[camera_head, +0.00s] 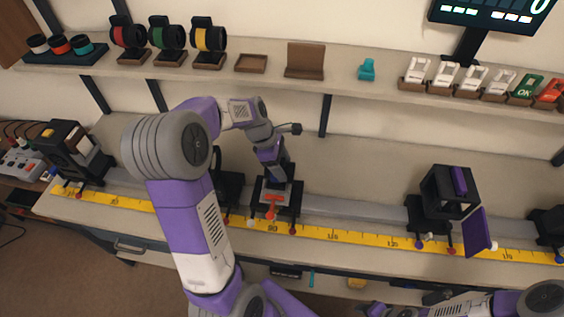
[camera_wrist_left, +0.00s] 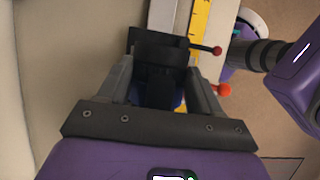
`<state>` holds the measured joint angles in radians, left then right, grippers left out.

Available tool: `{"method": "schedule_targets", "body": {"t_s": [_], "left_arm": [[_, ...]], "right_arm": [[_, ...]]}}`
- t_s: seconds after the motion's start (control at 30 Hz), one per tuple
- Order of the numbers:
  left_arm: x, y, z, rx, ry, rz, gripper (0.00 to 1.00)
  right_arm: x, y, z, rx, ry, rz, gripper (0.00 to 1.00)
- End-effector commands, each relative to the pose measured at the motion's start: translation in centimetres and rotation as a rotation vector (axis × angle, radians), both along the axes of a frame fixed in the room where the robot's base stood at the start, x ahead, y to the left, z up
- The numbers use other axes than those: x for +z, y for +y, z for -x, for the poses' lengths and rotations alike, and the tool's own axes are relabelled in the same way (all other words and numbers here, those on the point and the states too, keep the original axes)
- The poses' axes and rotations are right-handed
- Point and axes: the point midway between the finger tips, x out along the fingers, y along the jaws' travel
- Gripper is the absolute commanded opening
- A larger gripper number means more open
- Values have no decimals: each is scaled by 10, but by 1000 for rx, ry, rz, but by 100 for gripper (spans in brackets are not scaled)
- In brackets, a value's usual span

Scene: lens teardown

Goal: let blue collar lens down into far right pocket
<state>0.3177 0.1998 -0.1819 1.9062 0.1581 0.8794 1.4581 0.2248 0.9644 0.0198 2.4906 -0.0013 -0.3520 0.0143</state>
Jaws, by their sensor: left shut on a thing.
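My left gripper (camera_head: 277,180) points down over a black carrier (camera_head: 292,208) with a red knob on the rail. In the left wrist view its two grey fingers (camera_wrist_left: 160,90) are closed in around a dark part with a blue edge, the blue collar lens (camera_wrist_left: 180,104). The black hand and fingers hide most of the lens. In the head view the lens is hidden by the gripper and carrier. I cannot make out the far right pocket. The right arm (camera_head: 470,304) shows at the lower right edge; its fingertips are not visible.
Red (camera_head: 127,35), green (camera_head: 166,35) and yellow (camera_head: 208,37) ringed lenses stand on the shelf, beside an empty wooden tray (camera_head: 251,64). Other carriers stand on the rail, one with a purple plate (camera_head: 478,230). A yellow ruler (camera_head: 345,235) runs along the bench front.

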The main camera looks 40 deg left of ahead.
Motion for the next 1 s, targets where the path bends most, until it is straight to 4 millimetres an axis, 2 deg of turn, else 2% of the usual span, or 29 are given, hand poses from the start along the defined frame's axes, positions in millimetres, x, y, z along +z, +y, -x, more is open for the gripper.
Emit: {"method": "schedule_targets", "body": {"t_s": [0.17, 0.2, 0.33, 0.63, 0.8, 1.0], "left_arm": [[-3, 0, 0, -1, -2, 0, 16], [-3, 0, 0, 0, 0, 0, 70], [-3, 0, 0, 0, 0, 0, 90], [-3, 0, 0, -1, 0, 0, 90], [-7, 0, 0, -1, -2, 0, 90], [38, 13, 6, 0, -5, -2, 90]], "right_arm": [[-1, 0, 0, 0, 0, 0, 50], [-1, 0, 0, 0, 0, 0, 50], [-1, 0, 0, 0, 0, 0, 50], [-2, 0, 0, 0, 0, 0, 50], [-14, 0, 0, 0, 0, 0, 50], [4, 0, 0, 0, 0, 0, 50]]}}
